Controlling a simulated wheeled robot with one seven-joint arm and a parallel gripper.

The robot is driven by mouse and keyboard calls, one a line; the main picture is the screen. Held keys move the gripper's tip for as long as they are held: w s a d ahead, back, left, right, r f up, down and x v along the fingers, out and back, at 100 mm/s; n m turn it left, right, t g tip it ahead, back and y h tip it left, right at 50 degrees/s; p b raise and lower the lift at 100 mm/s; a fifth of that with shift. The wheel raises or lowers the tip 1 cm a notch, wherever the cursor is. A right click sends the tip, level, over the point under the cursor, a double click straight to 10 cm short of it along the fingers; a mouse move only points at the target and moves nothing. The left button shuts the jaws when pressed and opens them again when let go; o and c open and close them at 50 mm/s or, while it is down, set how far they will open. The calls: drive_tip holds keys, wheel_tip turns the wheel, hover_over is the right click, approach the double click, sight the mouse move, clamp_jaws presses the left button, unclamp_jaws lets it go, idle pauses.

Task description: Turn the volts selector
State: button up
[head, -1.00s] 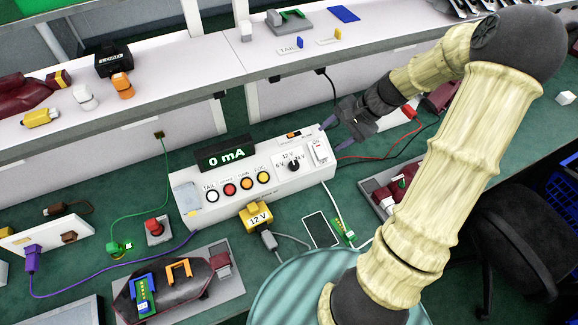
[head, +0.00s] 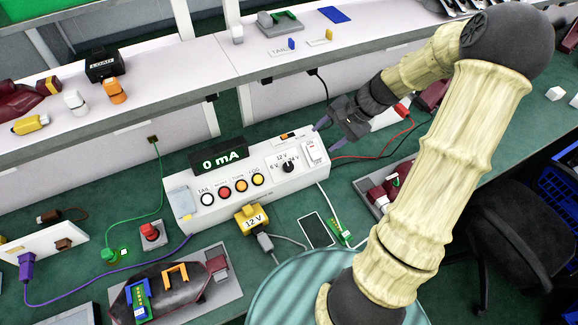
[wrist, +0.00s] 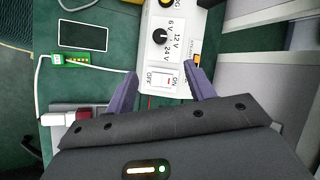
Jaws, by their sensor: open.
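The volts selector is a black round knob (head: 288,166) on the white control box (head: 183,232), with 6 V, 12 V and 24 V printed around it. In the wrist view the knob (wrist: 159,38) is ahead of the fingertips, beyond the ON/OFF rocker switch (wrist: 163,78). Its pointer is too small to read surely. My gripper (head: 329,136) is at the box's right end, beside the switch and apart from the knob. In the wrist view its two purple fingers (wrist: 162,73) are spread, with nothing held between them.
A black display (head: 220,160) on the box reads 0 mA. Several coloured buttons (head: 225,191) line its front. A yellow 12 V plug (head: 251,219) and a dark phone-like slab (head: 315,230) lie before it. A white raised shelf (head: 190,72) runs behind.

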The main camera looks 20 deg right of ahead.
wheel_tip(320, 180, up, 3)
drive_tip(key=n+g+h+p, duration=0.2)
drive_tip(key=n+h, duration=0.4)
drive_tip(key=n, duration=0.6)
hover_over(289, 165)
drive_tip(key=shift+d, duration=0.2)
drive_tip(key=shift+f, duration=0.15)
drive_tip(key=f+p, duration=0.1)
drive_tip(key=f, duration=0.4)
drive_tip(key=f+p, duration=0.1)
drive_tip(key=f, duration=0.5)
drive_tip(key=f+p, duration=0.1)
drive_tip(key=f, duration=0.5)
drive_tip(key=shift+a+f, duration=0.15)
drive_tip(key=shift+a, duration=0.15)
drive_tip(key=c, duration=1)
